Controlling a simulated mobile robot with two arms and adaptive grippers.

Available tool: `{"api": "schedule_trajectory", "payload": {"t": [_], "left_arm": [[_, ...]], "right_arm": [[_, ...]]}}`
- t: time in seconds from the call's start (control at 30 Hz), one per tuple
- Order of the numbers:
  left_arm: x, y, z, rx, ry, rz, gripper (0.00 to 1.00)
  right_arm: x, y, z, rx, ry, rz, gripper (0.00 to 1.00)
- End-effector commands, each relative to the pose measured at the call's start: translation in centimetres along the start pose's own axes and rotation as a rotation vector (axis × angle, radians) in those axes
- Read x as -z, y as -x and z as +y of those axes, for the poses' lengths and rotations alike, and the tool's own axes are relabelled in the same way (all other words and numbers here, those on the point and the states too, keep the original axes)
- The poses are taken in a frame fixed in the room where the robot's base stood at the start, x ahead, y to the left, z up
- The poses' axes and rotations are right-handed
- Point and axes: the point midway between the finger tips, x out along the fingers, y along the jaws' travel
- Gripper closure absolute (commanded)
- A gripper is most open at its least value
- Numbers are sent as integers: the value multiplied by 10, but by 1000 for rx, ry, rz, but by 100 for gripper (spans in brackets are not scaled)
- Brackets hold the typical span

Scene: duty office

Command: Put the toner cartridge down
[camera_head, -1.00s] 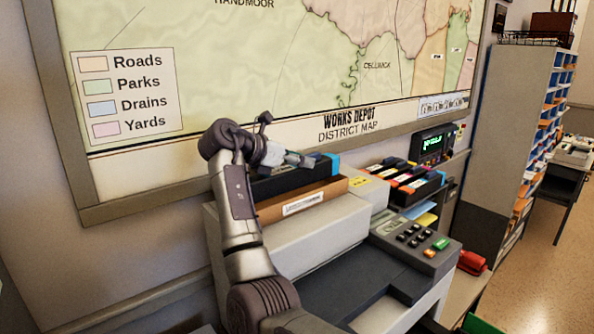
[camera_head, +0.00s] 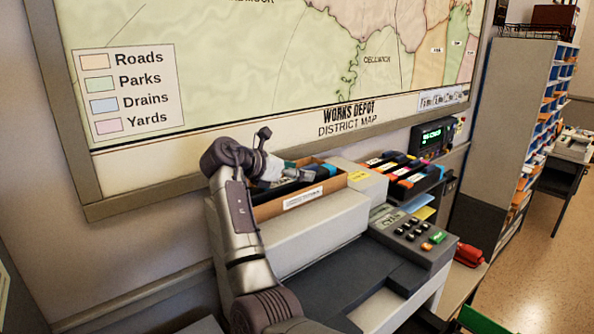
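My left gripper (camera_head: 296,173) reaches in from the left over an open brown cardboard box (camera_head: 335,187) with a white label, which stands on top of the grey copier (camera_head: 305,236). The dark toner cartridge (camera_head: 325,171) with a blue end lies low in the box, below its rim for most of its length. The gripper's fingertips are at the cartridge. They are small and partly hidden, so I cannot tell whether they are closed on it. A teal patch (camera_head: 290,164) shows behind the fingers. My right gripper is not in view.
Right of the box, a dark tray (camera_head: 428,183) holds several colored cartridges. The copier's keypad (camera_head: 418,231) is in front of it. A lit display unit (camera_head: 431,139) and a red telephone (camera_head: 469,251) stand farther right. The wall map is close behind the box.

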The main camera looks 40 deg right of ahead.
Motion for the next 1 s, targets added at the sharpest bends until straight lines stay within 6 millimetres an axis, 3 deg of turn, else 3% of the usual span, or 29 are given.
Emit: {"api": "schedule_trajectory", "payload": {"t": [0.37, 0.8, 1.0], "left_arm": [[1, -5, 0, 1, 0, 2, 58], [1, -31, 0, 0, -1, 5, 58], [0, -35, 0, 0, -1, 5, 58]], "right_arm": [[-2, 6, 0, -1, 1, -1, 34], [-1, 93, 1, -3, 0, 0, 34], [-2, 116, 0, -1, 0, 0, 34]]}}
